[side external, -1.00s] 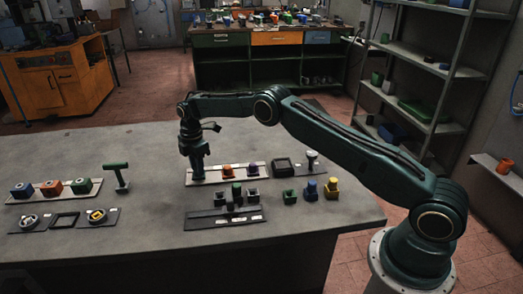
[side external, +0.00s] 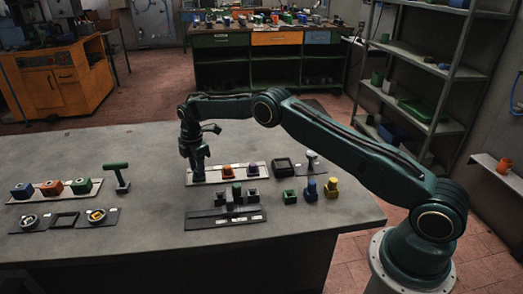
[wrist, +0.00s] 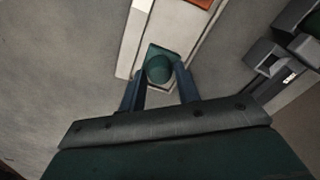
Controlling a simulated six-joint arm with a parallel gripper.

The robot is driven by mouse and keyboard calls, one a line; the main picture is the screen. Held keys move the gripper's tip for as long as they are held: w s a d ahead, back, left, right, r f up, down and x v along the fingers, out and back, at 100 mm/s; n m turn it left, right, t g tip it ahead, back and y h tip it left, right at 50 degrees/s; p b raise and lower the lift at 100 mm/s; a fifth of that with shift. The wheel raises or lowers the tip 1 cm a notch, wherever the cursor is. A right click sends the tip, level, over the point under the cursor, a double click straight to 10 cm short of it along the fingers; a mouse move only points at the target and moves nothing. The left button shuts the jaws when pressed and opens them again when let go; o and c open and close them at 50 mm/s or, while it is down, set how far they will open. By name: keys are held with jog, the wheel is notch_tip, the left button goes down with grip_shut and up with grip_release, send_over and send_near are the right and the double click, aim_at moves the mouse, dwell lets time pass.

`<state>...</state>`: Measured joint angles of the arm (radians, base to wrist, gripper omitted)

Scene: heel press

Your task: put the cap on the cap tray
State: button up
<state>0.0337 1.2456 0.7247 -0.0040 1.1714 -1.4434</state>
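The cap (wrist: 159,69) is green, with a rounded top on a squarish base, and shows between my fingertips in the wrist view. My gripper (side external: 197,176) points down over the left end of the cap tray, a pale strip (side external: 211,178). In the wrist view my gripper (wrist: 162,72) has a finger against each side of the cap and looks shut on it. The cap is at the strip's end (wrist: 190,45); I cannot tell whether it touches the tray. An orange cap (side external: 227,171) and a purple cap (side external: 252,170) sit further right on the strip.
A dark rack (side external: 228,219) with grey and green parts stands in front. Green (side external: 290,197), blue (side external: 311,190) and yellow (side external: 331,188) pieces stand right of it. A green T-shaped handle (side external: 117,175) and a strip of coloured blocks (side external: 52,188) are left. Bench between is clear.

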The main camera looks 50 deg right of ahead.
jog(key=shift+o, duration=1.4)
notch_tip(320, 180, up, 14)
